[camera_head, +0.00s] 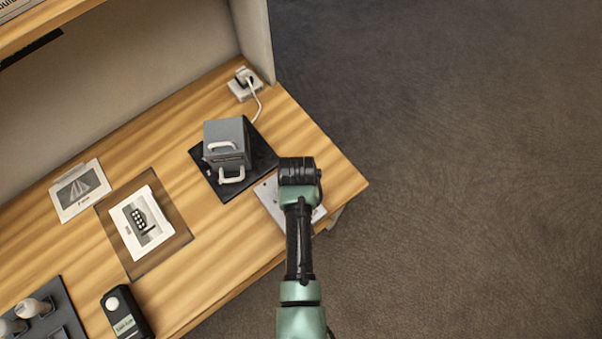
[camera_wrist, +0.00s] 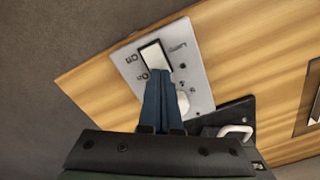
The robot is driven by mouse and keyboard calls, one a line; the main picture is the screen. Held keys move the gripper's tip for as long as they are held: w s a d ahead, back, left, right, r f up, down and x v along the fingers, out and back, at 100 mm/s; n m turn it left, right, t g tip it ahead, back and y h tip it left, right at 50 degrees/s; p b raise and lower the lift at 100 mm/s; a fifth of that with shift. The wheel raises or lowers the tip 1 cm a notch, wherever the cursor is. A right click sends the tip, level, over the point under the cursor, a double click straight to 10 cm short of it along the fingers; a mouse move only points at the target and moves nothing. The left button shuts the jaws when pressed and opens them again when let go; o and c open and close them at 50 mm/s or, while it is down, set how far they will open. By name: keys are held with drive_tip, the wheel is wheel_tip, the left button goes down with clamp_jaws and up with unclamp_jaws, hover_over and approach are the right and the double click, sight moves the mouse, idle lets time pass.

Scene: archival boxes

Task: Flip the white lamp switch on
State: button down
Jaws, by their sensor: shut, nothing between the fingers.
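The white lamp switch (camera_wrist: 155,56) is a white rocker in a dark frame on a light grey plate (camera_wrist: 188,62). Small lettering is printed beside it. In the wrist view, my gripper (camera_wrist: 158,74) has its blue fingers together and empty. The fingertips are at the near end of the rocker, overlapping its edge; I cannot tell whether they touch it. A white rounded part (camera_wrist: 183,103) on the plate is partly behind the fingers. In the head view, my arm covers most of the plate (camera_head: 270,197), and the fingers and the rocker are hidden.
A grey box with white handles (camera_head: 227,145) stands on a black mat (camera_head: 262,158) just left of my arm. A white socket with a plugged cord (camera_head: 244,84) is behind. Cards and a dark device (camera_head: 126,312) lie to the left. The table edge is close on the right.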

drive_tip(key=shift+f+b, duration=0.35)
drive_tip(key=shift+f, duration=0.2)
wheel_tip(320, 180, up, 7)
drive_tip(key=p, duration=0.7)
drive_tip(key=shift+r, duration=0.1)
idle(0.7)
